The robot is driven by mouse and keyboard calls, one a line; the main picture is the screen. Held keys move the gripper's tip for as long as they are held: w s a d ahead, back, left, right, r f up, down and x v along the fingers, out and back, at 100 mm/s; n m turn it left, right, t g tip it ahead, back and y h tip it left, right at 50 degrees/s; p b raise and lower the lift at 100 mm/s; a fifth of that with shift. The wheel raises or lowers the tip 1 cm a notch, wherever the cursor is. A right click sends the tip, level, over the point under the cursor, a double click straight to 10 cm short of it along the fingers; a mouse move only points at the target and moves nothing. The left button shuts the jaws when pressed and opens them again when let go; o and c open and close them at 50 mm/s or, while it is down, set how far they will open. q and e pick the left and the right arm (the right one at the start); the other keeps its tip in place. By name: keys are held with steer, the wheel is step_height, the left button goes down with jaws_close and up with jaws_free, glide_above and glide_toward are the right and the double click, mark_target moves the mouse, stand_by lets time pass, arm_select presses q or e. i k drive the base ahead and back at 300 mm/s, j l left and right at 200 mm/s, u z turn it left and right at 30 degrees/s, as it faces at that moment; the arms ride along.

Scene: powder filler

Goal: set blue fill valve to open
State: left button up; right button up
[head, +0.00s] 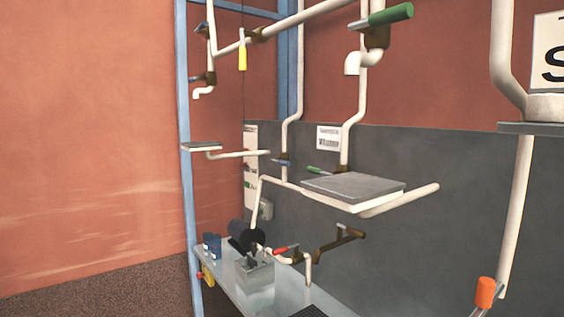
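A third, small blue handle (283,161) is on the middle pipe, left of the grey-topped platform. I cannot tell which of these is the fill valve, and they are too small to tell open from closed. Neither of my grippers is in view.
A green valve handle (389,15), yellow handle (243,57), red handle (286,249) and orange handle (485,292) are on other pipes. The grey-topped platform (352,187) juts out mid-picture. A blue upright post (187,180) stands left.

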mark_target(284, 163)
steer(key=i+j, duration=0.4)
steer(key=i+j+z, duration=0.1)
steer(key=i+j, duration=0.3)
steer(key=j, duration=0.15)
